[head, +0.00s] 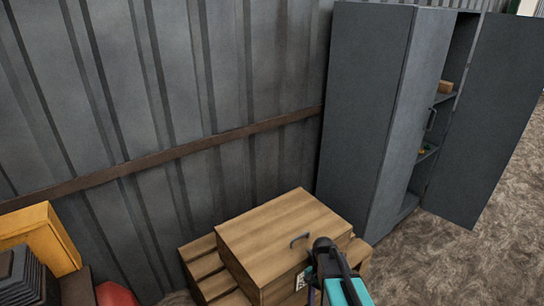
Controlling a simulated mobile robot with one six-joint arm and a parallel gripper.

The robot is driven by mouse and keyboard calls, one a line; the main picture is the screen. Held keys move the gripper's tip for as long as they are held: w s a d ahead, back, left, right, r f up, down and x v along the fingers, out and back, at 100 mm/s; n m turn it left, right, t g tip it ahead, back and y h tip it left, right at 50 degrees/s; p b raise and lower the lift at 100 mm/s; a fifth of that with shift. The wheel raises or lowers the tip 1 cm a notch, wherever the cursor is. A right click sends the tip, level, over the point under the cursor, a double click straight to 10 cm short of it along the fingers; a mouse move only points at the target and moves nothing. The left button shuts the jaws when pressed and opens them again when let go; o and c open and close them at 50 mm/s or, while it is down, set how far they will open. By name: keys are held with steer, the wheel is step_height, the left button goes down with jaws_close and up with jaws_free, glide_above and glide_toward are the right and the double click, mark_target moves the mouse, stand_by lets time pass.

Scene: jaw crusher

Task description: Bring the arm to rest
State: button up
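A dark, rounded piece with a teal part, which looks like the end of my arm with my gripper (325,258), shows at the bottom edge, right of centre. It overlaps the front right side of a wooden box (283,228) in the picture. Its fingers cannot be made out, so I cannot tell whether it is open or shut. I cannot tell whether it touches the box. No object is clearly seen held in it. The rest of the arm is outside the picture or hidden.
The wooden box has a small grey handle and rests on wooden planks (205,270) by a corrugated metal wall (150,90). A tall grey cabinet (370,110) stands at right, its door (490,120) open. Yellow (42,235) and red (115,295) items lie lower left. Bare floor (430,265) shows lower right.

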steer(key=s+f+n, duration=0.5)
steer(key=s+f, duration=0.1)
steer(key=s, duration=0.5)
steer(key=s+f+n+g, duration=0.1)
steer(key=s+f+n, duration=0.4)
steer(key=s, duration=0.7)
steer(key=shift+s+f, duration=0.15)
steer(key=shift+f, duration=0.95)
